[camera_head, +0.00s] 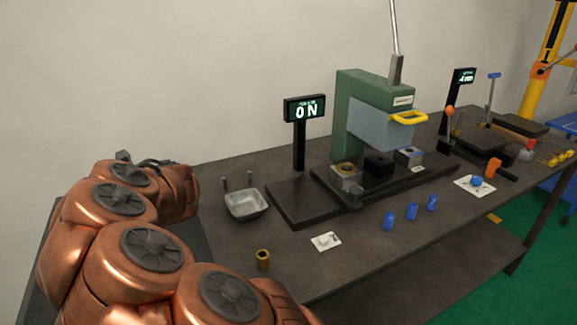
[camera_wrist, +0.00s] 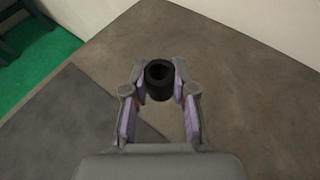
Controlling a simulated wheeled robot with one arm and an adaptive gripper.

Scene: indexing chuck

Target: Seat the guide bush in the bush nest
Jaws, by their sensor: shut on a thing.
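My gripper (camera_wrist: 160,76) is shut on a dark, hollow, round bush (camera_wrist: 160,90), one finger on each side. Its open bore faces the wrist camera. The gap between bush and surface below cannot be told. In the head view my arm reaches to the far left, and the bush cannot be made out there. A brass-coloured hollow bush (camera_head: 263,261) stands upright on the bench at the front. Under the green press, a grey block with a brass ring (camera_head: 346,171) stands at left and another grey block with a dark opening (camera_head: 408,156) at right. Which is the bush nest is unclear.
The green press (camera_head: 350,115) stands mid-bench, with a yellow handle (camera_head: 408,118) in front. A metal tray (camera_head: 247,204), a white card (camera_head: 325,241) and several blue pieces (camera_head: 411,210) lie nearer. Bare bench shows around the gripper.

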